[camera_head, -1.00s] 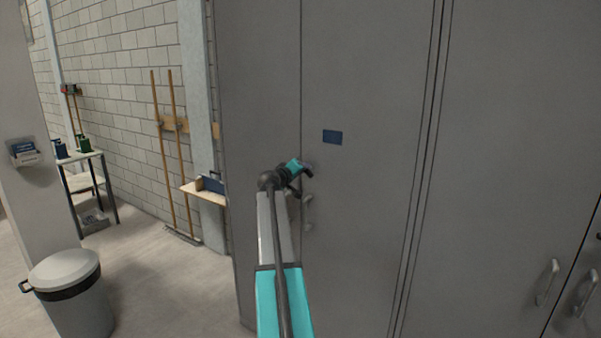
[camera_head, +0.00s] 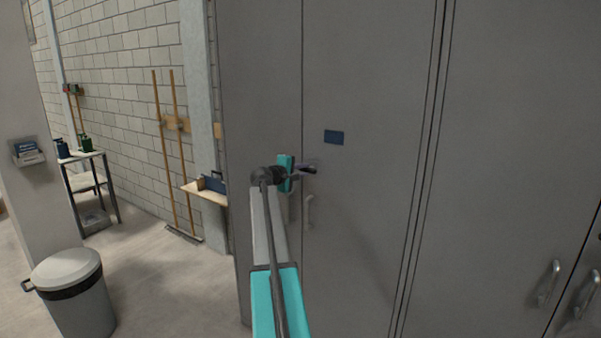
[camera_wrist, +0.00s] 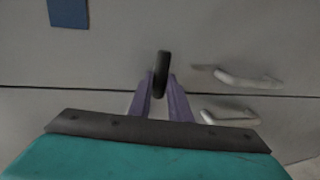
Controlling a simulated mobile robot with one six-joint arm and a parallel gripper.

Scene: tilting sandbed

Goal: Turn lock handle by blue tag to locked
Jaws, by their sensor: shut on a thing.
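The blue tag (camera_head: 333,137) is on the grey cabinet door, above and to the right of my gripper. It also shows at the top left of the wrist view (camera_wrist: 68,12). The small dark lock handle (camera_wrist: 162,70) is between the two purple fingertips of my gripper (camera_wrist: 160,82), which are shut on it. It lies across the line of the door seam. In the head view my gripper (camera_head: 301,171) reaches the door at the seam, and its fingers and the handle are hard to tell apart there.
Two pale pull handles sit below the lock, one on the right door (camera_head: 308,211) and one left of the seam (camera_wrist: 230,116). More grey cabinet doors (camera_head: 510,150) extend right. A lidded bin (camera_head: 68,285) stands at the lower left, with open floor beside it.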

